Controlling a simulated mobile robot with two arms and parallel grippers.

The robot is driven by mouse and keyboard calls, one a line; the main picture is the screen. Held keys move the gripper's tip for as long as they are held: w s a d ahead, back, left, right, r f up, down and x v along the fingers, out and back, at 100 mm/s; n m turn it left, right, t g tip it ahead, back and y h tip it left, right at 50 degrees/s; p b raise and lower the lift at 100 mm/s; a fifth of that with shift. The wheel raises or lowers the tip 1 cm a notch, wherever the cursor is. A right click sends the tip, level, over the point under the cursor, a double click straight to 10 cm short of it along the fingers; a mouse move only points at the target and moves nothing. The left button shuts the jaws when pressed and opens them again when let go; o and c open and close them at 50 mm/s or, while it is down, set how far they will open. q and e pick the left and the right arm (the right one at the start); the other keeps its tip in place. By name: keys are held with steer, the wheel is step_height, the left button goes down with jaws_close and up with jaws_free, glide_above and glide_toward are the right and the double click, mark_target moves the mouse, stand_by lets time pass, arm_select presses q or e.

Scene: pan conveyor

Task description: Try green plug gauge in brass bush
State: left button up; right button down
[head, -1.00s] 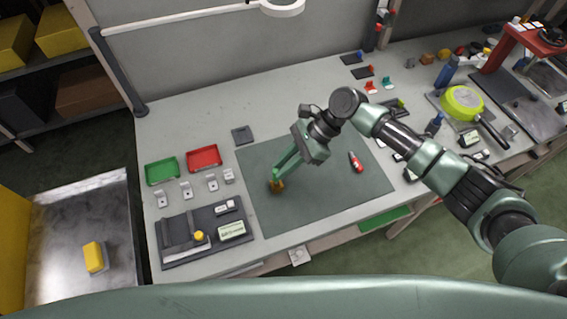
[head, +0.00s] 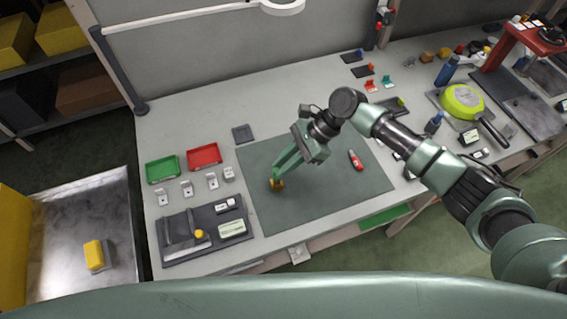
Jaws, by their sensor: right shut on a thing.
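My right gripper (head: 278,180) reaches down over the dark green mat (head: 325,205) with its fingertips at a small brass-coloured piece, which looks like the brass bush (head: 277,186). The fingers are close together and shut on it, low over the mat. I cannot tell whether the bush touches the mat. I cannot make out a green plug gauge; the green fingers may hide one. A red tool with a pale end (head: 356,161) lies on the mat to the right of the gripper. My left gripper is out of view.
A green tray (head: 162,169) and a red tray (head: 204,156) stand left of the mat, behind several small grey blocks. A dark fixture board (head: 185,253) lies in front. A green pan (head: 462,102) and tools crowd the right side. The mat's front is clear.

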steer(key=shift+f+b, duration=0.4)
steer(key=shift+f, duration=0.75)
stand_by(1.7)
steer(key=shift+r, duration=0.1)
step_height(320, 180, up, 6)
steer(key=p, duration=0.7)
steer(key=shift+p, duration=0.4)
stand_by(0.7)
